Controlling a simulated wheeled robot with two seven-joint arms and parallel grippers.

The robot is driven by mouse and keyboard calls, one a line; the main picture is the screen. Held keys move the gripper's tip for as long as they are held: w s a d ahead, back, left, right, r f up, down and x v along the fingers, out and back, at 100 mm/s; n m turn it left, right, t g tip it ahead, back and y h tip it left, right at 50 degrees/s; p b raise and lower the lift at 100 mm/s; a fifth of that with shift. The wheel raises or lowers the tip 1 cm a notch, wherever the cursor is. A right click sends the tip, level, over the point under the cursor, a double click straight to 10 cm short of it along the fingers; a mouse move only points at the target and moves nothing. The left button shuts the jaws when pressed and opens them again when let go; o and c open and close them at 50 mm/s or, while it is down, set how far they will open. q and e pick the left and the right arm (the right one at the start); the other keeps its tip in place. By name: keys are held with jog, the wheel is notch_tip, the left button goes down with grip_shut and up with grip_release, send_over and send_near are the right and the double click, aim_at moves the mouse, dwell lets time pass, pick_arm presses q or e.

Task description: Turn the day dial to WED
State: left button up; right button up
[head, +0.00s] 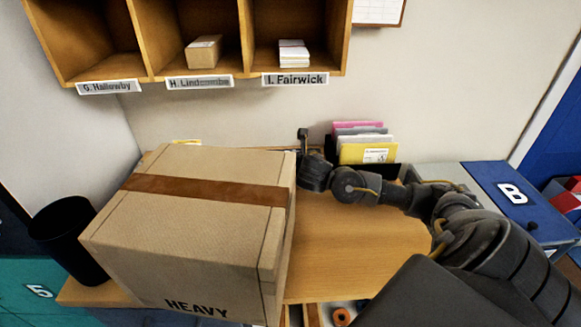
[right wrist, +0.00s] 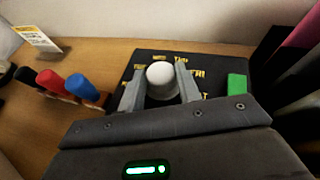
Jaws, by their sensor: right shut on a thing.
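The day dial shows in the right wrist view as a pale round knob (right wrist: 162,76) on a black panel (right wrist: 215,62) with yellow day lettering around it. THU reads near the top, with other day labels to either side partly hidden or too small to read surely. My right gripper (right wrist: 161,80) is shut on the knob, one finger on each side. I cannot make out a pointer, so the day it is set to is unclear. In the head view the dial is hidden behind the large carton. My left gripper is not in view.
A large taped carton (head: 190,215) marked HEAVY fills the bench's left half. A black bin (head: 70,240) stands left of it. Colored folders (head: 365,145) stand behind my right arm. Red and blue handles (right wrist: 65,87) and a green block (right wrist: 237,84) flank the panel.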

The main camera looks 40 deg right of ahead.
dwell(0.4)
jog(key=o, duration=1)
jog(key=shift+c, duration=0.2)
jog(key=shift+s+a+r, duration=0.15)
jog(key=shift+s+a, duration=0.05)
jog(key=shift+s, duration=0.2)
jog(key=b+v, duration=0.1)
jog(key=v, duration=0.5)
jog(key=shift+s+a+r, duration=0.15)
jog(key=shift+s+r, duration=0.05)
